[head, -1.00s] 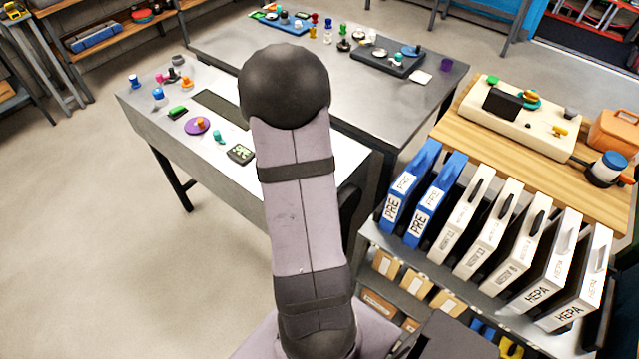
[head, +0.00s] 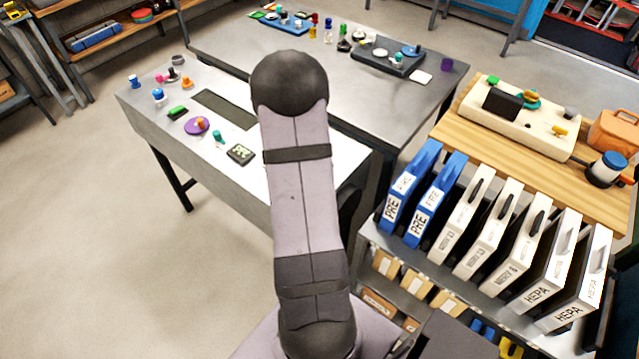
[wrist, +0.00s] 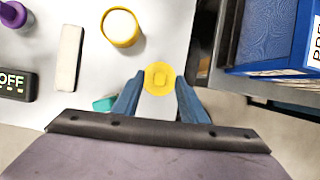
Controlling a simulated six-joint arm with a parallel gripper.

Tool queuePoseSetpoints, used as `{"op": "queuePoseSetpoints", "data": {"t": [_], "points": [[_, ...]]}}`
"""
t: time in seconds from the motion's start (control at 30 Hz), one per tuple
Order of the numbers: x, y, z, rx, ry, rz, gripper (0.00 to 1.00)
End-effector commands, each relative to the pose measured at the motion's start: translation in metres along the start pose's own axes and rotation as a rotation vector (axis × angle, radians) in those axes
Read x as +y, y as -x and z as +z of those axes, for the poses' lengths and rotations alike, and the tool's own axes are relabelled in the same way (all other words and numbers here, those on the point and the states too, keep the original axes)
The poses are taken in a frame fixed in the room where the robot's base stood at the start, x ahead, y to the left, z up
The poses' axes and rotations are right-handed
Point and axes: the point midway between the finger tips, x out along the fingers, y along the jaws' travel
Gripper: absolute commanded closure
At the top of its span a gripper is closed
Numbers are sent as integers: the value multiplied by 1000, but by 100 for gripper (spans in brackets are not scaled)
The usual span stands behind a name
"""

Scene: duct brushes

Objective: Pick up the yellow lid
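The yellow lid (wrist: 159,78) is a small round disc with a raised square middle, seen from above in the wrist view. It shows between the two blue fingertips of my gripper (wrist: 160,87), which are spread to either side of it. I cannot tell whether the fingers touch it or how far below it lies. A yellow round container with a white top (wrist: 121,28) stands just beyond it to the left. In the head view my arm hides the gripper, and I cannot make out the lid there.
The white worktop (wrist: 95,75) ends just right of the lid. A white block (wrist: 67,57), a purple object (wrist: 13,14), an OFF display (wrist: 17,83) and a teal piece (wrist: 104,103) lie to the left. Blue PRE filters (head: 408,190) stand in a rack to the right.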

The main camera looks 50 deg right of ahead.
Motion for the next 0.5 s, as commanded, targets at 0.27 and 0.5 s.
{"op": "queuePoseSetpoints", "data": {"t": [0.27,0.5], "points": [[0,-11,0,0,-1,1,61],[0,-11,0,0,-1,1,90]]}}
